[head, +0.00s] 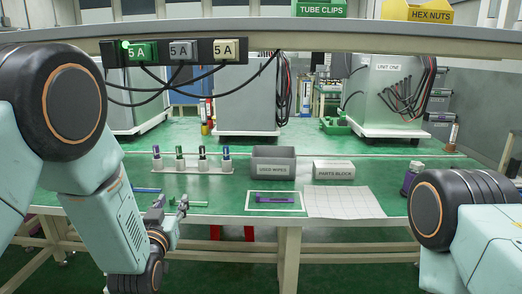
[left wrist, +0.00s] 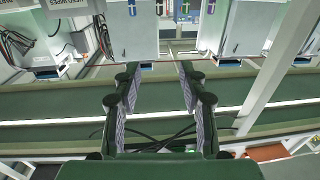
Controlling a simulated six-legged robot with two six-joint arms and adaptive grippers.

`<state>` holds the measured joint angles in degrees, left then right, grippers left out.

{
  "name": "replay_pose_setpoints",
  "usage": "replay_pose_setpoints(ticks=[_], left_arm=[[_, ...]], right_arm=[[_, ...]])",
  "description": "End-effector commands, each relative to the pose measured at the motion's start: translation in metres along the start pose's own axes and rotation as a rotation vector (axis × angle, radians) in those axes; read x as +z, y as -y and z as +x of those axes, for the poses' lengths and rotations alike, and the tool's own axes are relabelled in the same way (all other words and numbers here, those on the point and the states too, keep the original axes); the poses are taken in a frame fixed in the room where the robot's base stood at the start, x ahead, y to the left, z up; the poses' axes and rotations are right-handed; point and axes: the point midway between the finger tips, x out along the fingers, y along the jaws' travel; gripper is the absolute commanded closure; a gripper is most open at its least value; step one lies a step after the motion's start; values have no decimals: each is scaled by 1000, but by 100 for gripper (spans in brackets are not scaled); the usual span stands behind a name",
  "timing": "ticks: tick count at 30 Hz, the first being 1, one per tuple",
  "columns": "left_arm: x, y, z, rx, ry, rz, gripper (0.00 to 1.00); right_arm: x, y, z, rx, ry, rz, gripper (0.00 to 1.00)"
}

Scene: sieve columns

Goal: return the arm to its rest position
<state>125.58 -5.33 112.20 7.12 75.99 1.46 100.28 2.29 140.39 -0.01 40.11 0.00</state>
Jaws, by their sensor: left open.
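My left arm comes in from the left of the head view and bends down to the table's front edge. Its gripper (head: 172,207) shows small there, beside the green worktop's front edge and partly hidden by the wrist. In the left wrist view the gripper (left wrist: 158,88) is open, with its two ribbed fingers apart and nothing between them. My right arm shows only its dark joint and a pale link at the lower right of the head view; its gripper is out of view.
The green worktop (head: 222,202) bears a rack (head: 190,169) of several capped tubes, a grey bin (head: 273,163), a parts block (head: 333,171), a purple item (head: 272,198) in a white outline, a gridded sheet (head: 343,202) and a purple bottle (head: 411,177). A shelf beam (head: 300,42) crosses above.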

Motion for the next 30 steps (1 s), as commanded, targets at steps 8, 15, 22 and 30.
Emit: replay_pose_setpoints(ticks=[8, 15, 22, 30], left_arm=[[73, 3, -33, 14, 288, 23, 58], [150, 12, -98, 18, 583, 34, 58], [234, 22, -221, 23, 981, 36, 58], [281, 31, -381, 25, 1405, 18, 58]], right_arm=[[0, 0, -1, 0, 0, 0, 100], [0, 0, -4, 0, 0, 0, 100], [0, 0, -10, 0, 0, 0, 100], [0, 0, -18, 0, 0, 0, 100]])
